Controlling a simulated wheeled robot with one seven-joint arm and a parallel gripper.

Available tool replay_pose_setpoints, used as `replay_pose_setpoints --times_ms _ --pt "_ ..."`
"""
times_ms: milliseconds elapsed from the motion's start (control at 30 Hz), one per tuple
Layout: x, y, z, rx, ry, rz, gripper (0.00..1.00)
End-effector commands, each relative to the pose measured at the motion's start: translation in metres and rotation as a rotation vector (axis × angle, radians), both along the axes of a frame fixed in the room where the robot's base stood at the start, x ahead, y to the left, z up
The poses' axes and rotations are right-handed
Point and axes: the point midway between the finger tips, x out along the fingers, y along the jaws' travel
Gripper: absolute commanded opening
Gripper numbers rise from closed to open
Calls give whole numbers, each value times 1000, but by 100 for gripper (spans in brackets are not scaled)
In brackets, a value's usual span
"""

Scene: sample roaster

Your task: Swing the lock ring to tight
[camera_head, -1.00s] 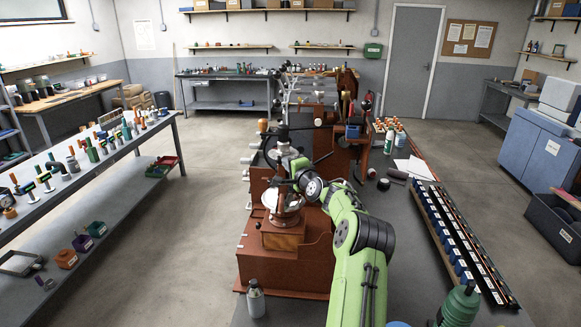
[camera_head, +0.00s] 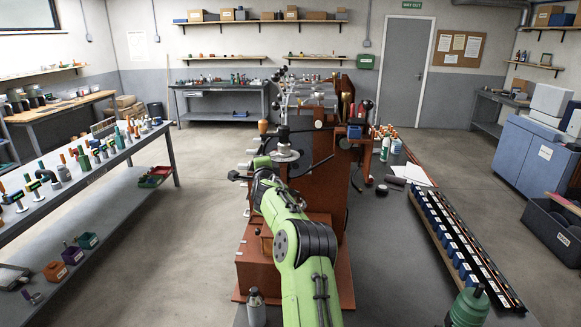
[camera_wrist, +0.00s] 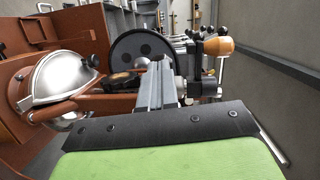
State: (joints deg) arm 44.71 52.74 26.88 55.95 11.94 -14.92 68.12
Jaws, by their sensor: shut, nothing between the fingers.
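The roaster (camera_head: 280,255) is a row of brown-red metal housings in the middle. In the wrist view, a dark round plate (camera_wrist: 126,50) with holes and a black rim faces me; I cannot tell whether that rim is the lock ring. A wooden knob (camera_wrist: 220,46) on a metal fitting stands to the right of it. My gripper (camera_wrist: 157,72) is shut and empty, pointing at the lower right of the plate; contact cannot be told. In the head view my gripper (camera_head: 238,175) is small and dark at the roaster's left side.
A silver bowl (camera_wrist: 62,78) in a brown frame is close on the left in the wrist view. A long rack (camera_head: 465,255) lies on the counter at right. A bench with several tools (camera_head: 85,165) stands at left, with clear floor between.

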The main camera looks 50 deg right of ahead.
Motion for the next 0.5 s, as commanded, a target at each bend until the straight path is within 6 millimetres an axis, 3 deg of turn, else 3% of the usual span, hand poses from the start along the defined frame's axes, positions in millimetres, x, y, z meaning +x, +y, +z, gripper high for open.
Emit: replay_pose_setpoints --times_ms 500 --pt "12 2 1 0 -1 2 0"
